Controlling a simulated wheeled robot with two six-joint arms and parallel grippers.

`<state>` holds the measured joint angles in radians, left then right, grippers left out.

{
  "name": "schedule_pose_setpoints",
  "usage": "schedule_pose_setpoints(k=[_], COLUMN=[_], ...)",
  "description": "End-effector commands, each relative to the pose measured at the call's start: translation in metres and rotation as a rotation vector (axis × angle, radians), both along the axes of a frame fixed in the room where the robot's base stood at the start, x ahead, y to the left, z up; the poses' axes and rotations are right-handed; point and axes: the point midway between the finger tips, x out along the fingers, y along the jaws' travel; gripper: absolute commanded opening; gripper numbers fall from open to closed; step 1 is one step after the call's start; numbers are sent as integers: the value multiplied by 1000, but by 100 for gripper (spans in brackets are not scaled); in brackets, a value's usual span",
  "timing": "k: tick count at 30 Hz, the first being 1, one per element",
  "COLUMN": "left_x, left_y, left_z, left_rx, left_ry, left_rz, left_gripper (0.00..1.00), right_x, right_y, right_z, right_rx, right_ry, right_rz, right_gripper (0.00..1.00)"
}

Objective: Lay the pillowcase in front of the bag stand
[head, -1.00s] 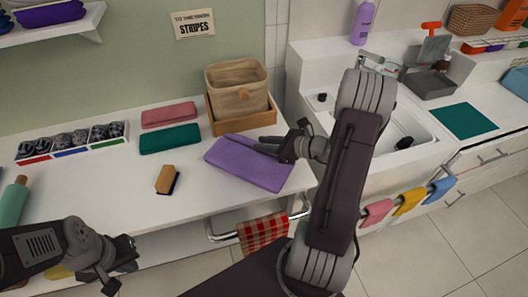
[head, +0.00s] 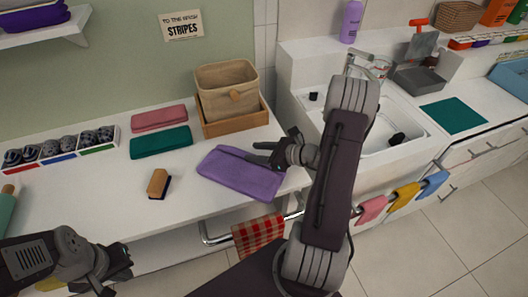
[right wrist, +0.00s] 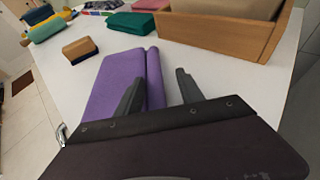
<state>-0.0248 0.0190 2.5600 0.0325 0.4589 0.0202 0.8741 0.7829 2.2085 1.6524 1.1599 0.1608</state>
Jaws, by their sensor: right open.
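The pillowcase, which I take to be the purple folded cloth (head: 240,174), lies flat on the white counter in front of the wooden bag stand (head: 236,126). The stand holds a beige bag (head: 226,92). My right gripper (head: 256,153) is open at the cloth's back right edge. In the right wrist view, one finger of the right gripper (right wrist: 158,92) overlaps the purple cloth (right wrist: 108,82) and the other is over bare counter, beside the wooden stand (right wrist: 215,32). My left gripper (head: 117,275) is open and empty at the counter's front, lower left.
Pink (head: 159,118) and green (head: 160,142) folded cloths lie left of the stand. A brush (head: 158,184) lies left of the purple cloth. A sink (head: 385,140) is at the right. A red checked towel (head: 258,235) hangs on a rail under the counter edge.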

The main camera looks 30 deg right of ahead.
Motion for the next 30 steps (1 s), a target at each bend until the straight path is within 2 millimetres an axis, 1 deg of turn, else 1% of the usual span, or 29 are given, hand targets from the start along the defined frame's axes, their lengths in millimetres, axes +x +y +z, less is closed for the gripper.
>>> schedule_pose_setpoints(k=[5, 15, 19, 24, 26, 27, 29, 30], left_x=[0, 0, 0, 0, 0, 0, 0, 0], left_y=[0, 0, 0, 0, 0, 0, 0, 0], left_z=[4, 12, 14, 14, 14, 14, 14, 14], left_rx=[0, 0, 0, 0, 0, 0, 0, 0], left_ry=[0, 0, 0, 0, 0, 0, 0, 0], left_rz=[0, 0, 0, 0, 0, 0, 0, 0], left_gripper=[0, 0, 0, 0, 0, 0, 0, 0], right_x=[-20, -77, -90, -95, -94, -94, -97, -103], right_y=[-14, -49, -56, -58, -53, -42, -13, 12], right_z=[12, 40, 46, 47, 47, 45, 41, 36], right_rx=[-1, -2, -1, -1, -10, -31, -96, -165], right_ry=[-2, -1, -2, 0, 6, 18, 49, 76], right_rz=[-6, -6, -4, 0, 23, 72, 208, 344], right_gripper=[45, 45, 45, 45, 45, 45, 45, 45])
